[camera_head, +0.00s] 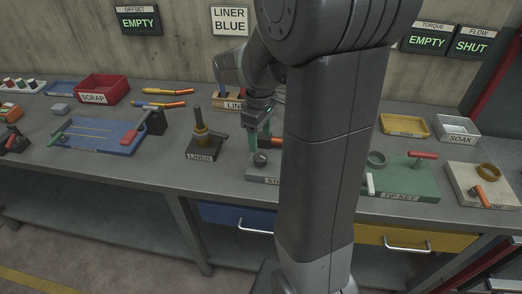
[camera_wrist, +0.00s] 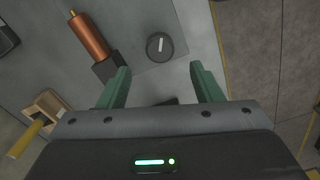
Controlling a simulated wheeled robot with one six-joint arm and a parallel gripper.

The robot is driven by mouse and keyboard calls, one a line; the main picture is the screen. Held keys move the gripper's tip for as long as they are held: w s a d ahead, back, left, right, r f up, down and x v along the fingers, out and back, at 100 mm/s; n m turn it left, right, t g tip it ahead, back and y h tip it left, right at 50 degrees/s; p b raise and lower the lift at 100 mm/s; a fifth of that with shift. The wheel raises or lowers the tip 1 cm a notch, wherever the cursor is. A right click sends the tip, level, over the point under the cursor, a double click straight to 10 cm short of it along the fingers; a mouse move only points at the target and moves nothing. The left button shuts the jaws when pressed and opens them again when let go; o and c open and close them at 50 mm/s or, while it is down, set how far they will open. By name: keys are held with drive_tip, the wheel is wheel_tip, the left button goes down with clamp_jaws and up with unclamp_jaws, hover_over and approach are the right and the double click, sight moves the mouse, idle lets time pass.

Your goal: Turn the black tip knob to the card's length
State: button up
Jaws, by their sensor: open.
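A round black knob (camera_wrist: 160,46) with a white pointer line shows in the wrist view, on a grey surface just beyond my fingertips. In the head view a dark round knob (camera_head: 261,159) sits on a grey block at the bench front, its label partly hidden by my arm. I cannot tell from its label whether this is the tip knob. My gripper (camera_wrist: 160,78) is open, with green fingers spread and nothing between them. In the head view my gripper (camera_head: 262,140) is just above the knob. No card giving a tip length can be made out.
An orange cylinder (camera_wrist: 88,36) with a dark block lies near my left finger. A green TIP KEY board (camera_head: 405,184) is right of my arm. Wall signs include LINER BLUE (camera_head: 230,20) and FLOW SHUT (camera_head: 473,44).

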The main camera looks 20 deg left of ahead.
sight(260, 156)
wheel_tip(260, 156, down, 7)
drive_tip(key=shift+r, duration=0.15)
drive_tip(key=c, duration=1)
